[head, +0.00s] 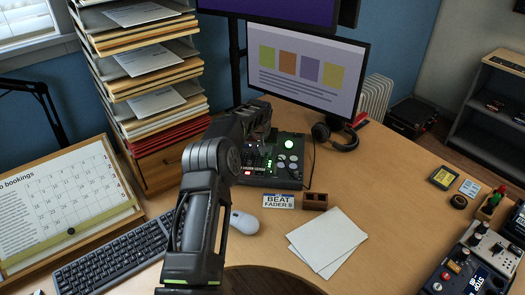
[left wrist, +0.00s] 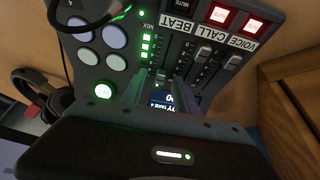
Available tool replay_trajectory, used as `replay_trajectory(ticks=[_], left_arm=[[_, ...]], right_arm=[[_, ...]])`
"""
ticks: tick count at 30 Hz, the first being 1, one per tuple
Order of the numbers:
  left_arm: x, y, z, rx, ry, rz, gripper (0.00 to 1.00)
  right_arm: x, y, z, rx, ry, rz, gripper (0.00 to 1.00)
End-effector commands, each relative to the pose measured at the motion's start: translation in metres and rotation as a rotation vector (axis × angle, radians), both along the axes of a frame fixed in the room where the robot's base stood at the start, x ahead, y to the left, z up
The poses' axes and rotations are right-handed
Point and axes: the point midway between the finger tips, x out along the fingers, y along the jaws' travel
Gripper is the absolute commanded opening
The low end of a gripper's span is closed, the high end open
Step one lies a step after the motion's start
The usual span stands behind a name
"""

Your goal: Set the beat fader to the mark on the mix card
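The mix card (head: 278,201) stands on the desk in front of the mixer and reads "BEAT FADER 8". The black mixer (head: 291,166) is partly covered by my left arm in the head view. In the left wrist view the mixer (left wrist: 95,68) shows strips labelled VOICE, CALL, BEAT and MIX. A fader cap, apparently of the beat fader (left wrist: 161,74), shows just beyond my left fingertips. My left gripper (left wrist: 160,85) is over the fader area, fingers apart with a gap between them. Whether they touch the cap is unclear. My right gripper is not in view.
The call fader (left wrist: 203,52) and voice fader (left wrist: 233,63) sit close beside the beat strip. A small screen (left wrist: 160,101) is partly hidden by the fingers. A mouse (head: 244,222), keyboard (head: 115,262) and white papers (head: 327,241) lie nearby.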

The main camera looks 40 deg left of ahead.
Motion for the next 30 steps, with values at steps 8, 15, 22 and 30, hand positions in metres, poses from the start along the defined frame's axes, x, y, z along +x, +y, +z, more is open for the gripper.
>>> replay_trajectory(ticks=[8,15,22,30], left_arm=[[-0.01,-0.006,0.03,0.001,-0.004,0.0,0.35],[-0.023,-0.012,0.063,0.001,-0.002,0.001,0.35],[-0.026,-0.014,0.07,0.0,0.001,0.0,0.35],[-0.026,-0.014,0.07,0.0,0.0,0.0,0.35]], right_arm=[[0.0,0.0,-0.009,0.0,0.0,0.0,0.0],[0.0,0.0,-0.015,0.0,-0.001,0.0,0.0],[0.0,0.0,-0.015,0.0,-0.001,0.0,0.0],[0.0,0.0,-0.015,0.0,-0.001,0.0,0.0]])
